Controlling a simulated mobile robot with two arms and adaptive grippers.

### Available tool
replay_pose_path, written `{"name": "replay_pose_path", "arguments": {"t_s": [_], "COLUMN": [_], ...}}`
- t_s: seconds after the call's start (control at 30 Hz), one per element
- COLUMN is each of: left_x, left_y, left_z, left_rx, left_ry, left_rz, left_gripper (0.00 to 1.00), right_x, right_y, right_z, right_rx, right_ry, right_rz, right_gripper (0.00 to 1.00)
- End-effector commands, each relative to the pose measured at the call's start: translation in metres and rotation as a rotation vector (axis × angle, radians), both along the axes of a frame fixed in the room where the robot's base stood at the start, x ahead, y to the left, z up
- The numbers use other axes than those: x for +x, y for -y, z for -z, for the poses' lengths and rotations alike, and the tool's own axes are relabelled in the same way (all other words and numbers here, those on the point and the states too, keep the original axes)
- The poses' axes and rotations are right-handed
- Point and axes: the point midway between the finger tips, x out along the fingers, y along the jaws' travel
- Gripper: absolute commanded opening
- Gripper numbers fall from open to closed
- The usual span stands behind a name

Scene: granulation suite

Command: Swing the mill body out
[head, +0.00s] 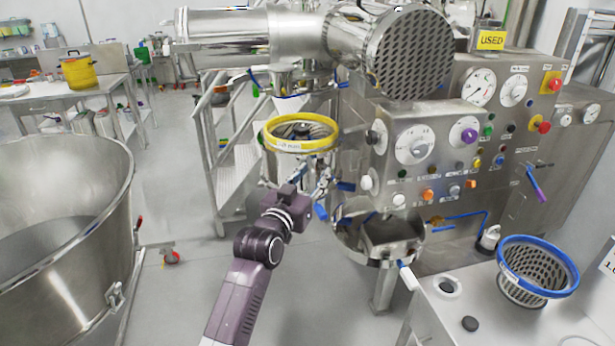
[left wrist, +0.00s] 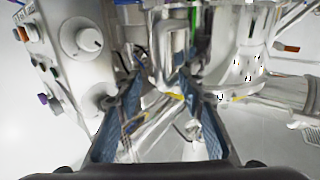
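A steel mill assembly stands in the middle of the head view. A ring with a yellow rim (head: 300,146) sits open-side up at its left. I cannot tell for sure which part is the mill body. Below and right is an open steel bowl (head: 375,250) under the control panel. My left gripper (head: 322,193) is just below the yellow ring, beside the mill. In the left wrist view its two blue-padded fingers (left wrist: 160,88) stand apart, with bright steel parts beyond and between the tips. I cannot tell whether they touch. My right gripper is not in view.
The control panel (head: 424,140) with knobs and buttons stands right of my left gripper. A large steel bowl (head: 62,270) is at left. A blue-rimmed perforated basket (head: 537,270) stands on the right-hand table (head: 450,315). Steps (head: 235,165) stand behind. Floor before the mill is clear.

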Motion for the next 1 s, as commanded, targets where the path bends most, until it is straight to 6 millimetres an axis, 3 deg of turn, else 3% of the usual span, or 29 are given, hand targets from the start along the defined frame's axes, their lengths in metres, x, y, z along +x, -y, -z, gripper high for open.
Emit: {"name": "replay_pose_path", "arguments": {"t_s": [0.03,0.57,0.77,1.0], "left_x": [-0.002,-0.006,-0.029,-0.068], "left_y": [0.008,0.005,-0.005,-0.025], "left_z": [-0.004,0.001,0.003,0.002], "left_rx": [-0.004,-0.004,-0.003,-0.002], "left_ry": [0.005,-0.005,-0.005,-0.002], "left_rz": [0.012,0.012,0.010,0.004], "left_gripper": [0.27,0.27,0.27,0.27], "right_x": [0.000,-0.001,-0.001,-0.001], "right_y": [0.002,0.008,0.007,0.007], "right_z": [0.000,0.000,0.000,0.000], "right_rx": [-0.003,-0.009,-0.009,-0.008], "right_ry": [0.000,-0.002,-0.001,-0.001], "right_rz": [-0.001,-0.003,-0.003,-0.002], "right_gripper": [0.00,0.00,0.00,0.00]}}
